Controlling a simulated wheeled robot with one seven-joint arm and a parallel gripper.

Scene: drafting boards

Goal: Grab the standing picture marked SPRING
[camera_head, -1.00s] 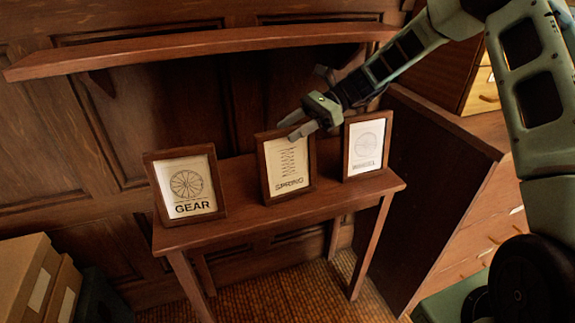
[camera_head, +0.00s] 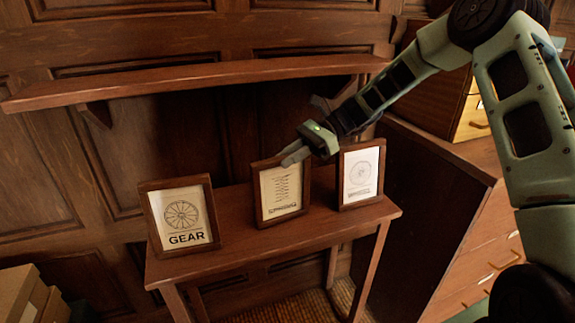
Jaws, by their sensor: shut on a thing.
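The middle framed picture (camera_head: 281,192) stands tilted back on the small wooden table (camera_head: 240,242). It shows a spring drawing; its lettering read SPRING a second ago but is too small to read now. The far fingertip is hard to make out. The picture's base still appears to rest on the table.
A framed picture marked GEAR (camera_head: 181,214) stands to the left. Another framed wheel drawing (camera_head: 361,174) stands close on the right. A wooden shelf (camera_head: 200,78) overhangs behind. Drawer cabinets (camera_head: 480,225) are at the right, boxes (camera_head: 28,297) at lower left.

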